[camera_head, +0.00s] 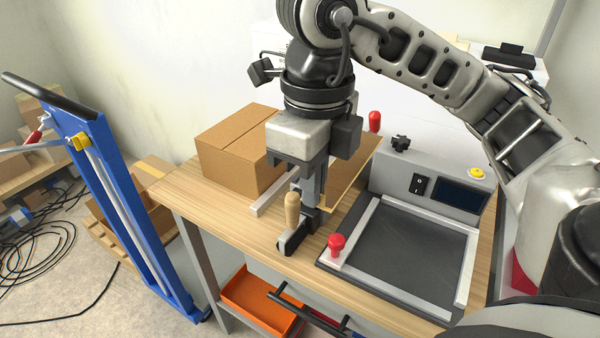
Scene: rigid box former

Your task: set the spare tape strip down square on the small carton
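A closed brown carton (228,160) stands on the wooden table left of my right gripper; I cannot tell whether it is the small carton. My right gripper (308,196) points down over the table in front of the carton, beside a tool with a wooden handle (292,212). Its fingertips are partly hidden by this tool, so I cannot tell its opening or whether it holds anything. A flat brown cardboard piece (352,178) shows behind it, partly hidden. I cannot make out the spare tape strip. My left gripper is not in view.
A machine (430,193) with a screen stands on the right of the table (192,203), its dark framed plate in front with a red knob (336,243). An orange bin (258,300) sits below. A blue trolley (118,200) stands left. Bare wood shows along the table's front left.

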